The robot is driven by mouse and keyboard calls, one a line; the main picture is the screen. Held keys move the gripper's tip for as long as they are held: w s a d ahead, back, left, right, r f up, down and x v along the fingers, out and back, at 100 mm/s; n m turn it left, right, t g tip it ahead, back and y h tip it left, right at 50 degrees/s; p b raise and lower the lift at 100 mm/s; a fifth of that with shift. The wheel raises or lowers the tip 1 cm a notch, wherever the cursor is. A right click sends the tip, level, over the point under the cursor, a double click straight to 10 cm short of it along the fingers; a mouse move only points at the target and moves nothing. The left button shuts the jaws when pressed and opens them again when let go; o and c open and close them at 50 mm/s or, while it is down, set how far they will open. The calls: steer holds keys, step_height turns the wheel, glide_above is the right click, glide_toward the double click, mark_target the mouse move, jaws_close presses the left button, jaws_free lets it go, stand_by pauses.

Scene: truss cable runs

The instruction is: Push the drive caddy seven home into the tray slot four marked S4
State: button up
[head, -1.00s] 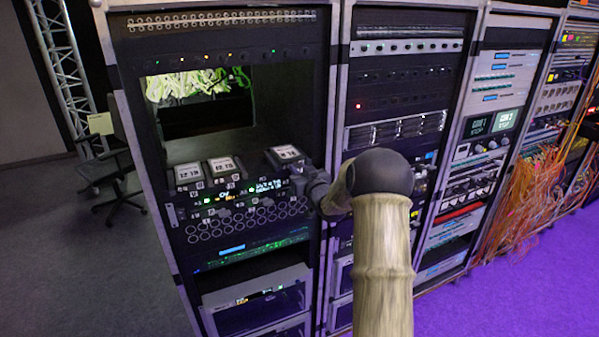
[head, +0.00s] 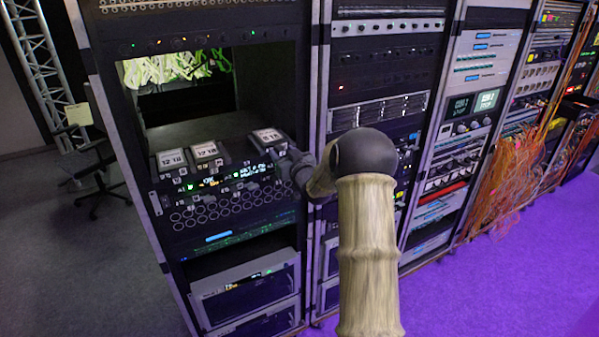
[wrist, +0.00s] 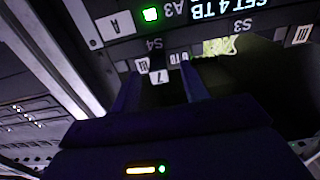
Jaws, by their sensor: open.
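In the wrist view, which is upside down, the two fingers of my gripper (wrist: 160,88) stand apart, pointing at the tray front. A small tag reading 7, on what looks like drive caddy seven (wrist: 160,77), shows between the fingertips. The S4 mark (wrist: 155,45) is on the tray front just beyond it, and the S3 mark (wrist: 241,26) is to the right. How far the caddy sits in its slot, and whether the fingers touch it, I cannot tell. In the head view, my gripper (head: 285,165) is dark and small at the tray's right end.
Labelled drive blocks (head: 205,150) stand on the shelf above the tray, one (head: 267,137) close to my gripper. An open bay with green cables (head: 175,68) is behind. The rack's right post (head: 312,130) is close beside my arm.

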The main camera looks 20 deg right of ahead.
steer(key=s+b, duration=0.5)
steer(key=s, duration=1.1)
steer(key=shift+s+d+b, duration=0.15)
steer(key=shift+d+b, duration=0.1)
steer(key=shift+b, duration=0.15)
steer(key=s+a+f+g+h, duration=0.2)
steer(key=s+a+f+g, duration=0.45)
steer(key=a+f, duration=0.25)
steer(key=s+a+f+g, duration=0.3)
steer(key=s+a+g, duration=0.1)
steer(key=s, duration=0.4)
steer(key=s+a+f+g+y, duration=0.1)
steer(key=s+a+f+g, duration=0.2)
steer(key=s+a+g, duration=0.2)
steer(key=s, duration=0.3)
steer(key=shift+s, duration=0.4)
